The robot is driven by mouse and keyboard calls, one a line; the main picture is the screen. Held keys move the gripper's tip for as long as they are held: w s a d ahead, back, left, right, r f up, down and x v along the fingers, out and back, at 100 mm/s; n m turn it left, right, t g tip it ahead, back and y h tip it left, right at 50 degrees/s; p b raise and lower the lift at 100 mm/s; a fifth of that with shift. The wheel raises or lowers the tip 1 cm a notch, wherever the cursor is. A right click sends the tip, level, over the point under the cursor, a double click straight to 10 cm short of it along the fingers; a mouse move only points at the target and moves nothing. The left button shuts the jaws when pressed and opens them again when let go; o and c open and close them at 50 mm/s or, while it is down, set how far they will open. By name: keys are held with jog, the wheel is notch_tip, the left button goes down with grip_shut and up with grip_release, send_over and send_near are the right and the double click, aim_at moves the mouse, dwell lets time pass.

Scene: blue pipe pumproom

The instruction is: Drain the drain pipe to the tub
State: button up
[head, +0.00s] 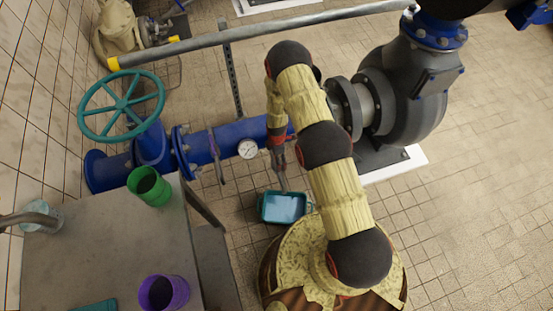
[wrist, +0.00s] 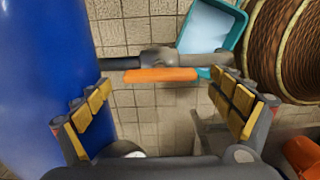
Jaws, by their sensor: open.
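A grey drain pipe (wrist: 205,61) sticks out from the big blue pipe (wrist: 45,80) in the wrist view. Its valve has an orange lever handle (wrist: 160,75) lying along the pipe. The teal tub (head: 283,207) is on the floor beside the blue pipe in the head view. In the wrist view the tub (wrist: 239,35) is at the top, by the pipe's far end; its inside looks pale blue, and I cannot tell whether it holds water. My gripper (wrist: 160,88) is open and empty, its fingers either side of the handle, apparently short of it. It points downward in the head view (head: 280,178).
A table (head: 90,240) at the left holds a green cup (head: 149,187) and a purple cup (head: 164,293). A teal handwheel (head: 122,105), a gauge (head: 248,149) and a grey pump (head: 410,90) line the blue pipe. Open tiled floor (head: 480,200) lies at the right.

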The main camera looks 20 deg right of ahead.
jog(key=shift+f, duration=0.4)
jog(key=shift+c, duration=0.3)
jog(key=c, duration=1.1)
